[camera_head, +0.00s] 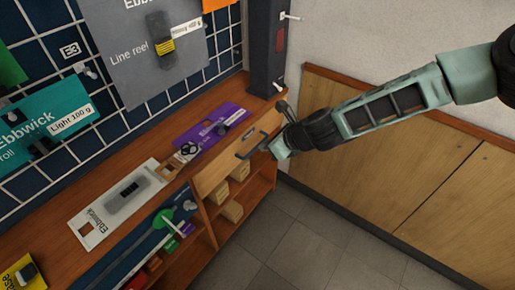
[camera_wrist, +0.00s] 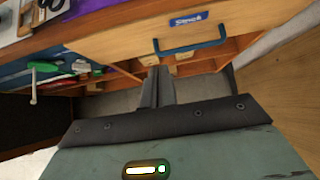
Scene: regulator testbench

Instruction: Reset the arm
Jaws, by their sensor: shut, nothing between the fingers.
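My gripper (camera_wrist: 157,88) is shut and empty, its fingers together. In the head view my gripper (camera_head: 272,148) is at the right end of the wooden bench, close to a drawer front (camera_head: 222,172) with a dark blue handle (camera_head: 251,146). In the wrist view the drawer front (camera_wrist: 120,42) shows a blue label (camera_wrist: 188,19), and the blue handle (camera_wrist: 190,47) lies just beyond the fingertips. I cannot tell whether the fingers touch the handle. My arm reaches in from the right.
The bench top (camera_head: 60,254) holds a white card (camera_head: 115,205) with a grey device and a purple card (camera_head: 212,130). Shelves below hold wooden blocks (camera_head: 232,211). A dark post (camera_head: 266,50) stands behind. Wooden wall panels (camera_head: 385,185) are at right; grey floor (camera_head: 300,245) is clear.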

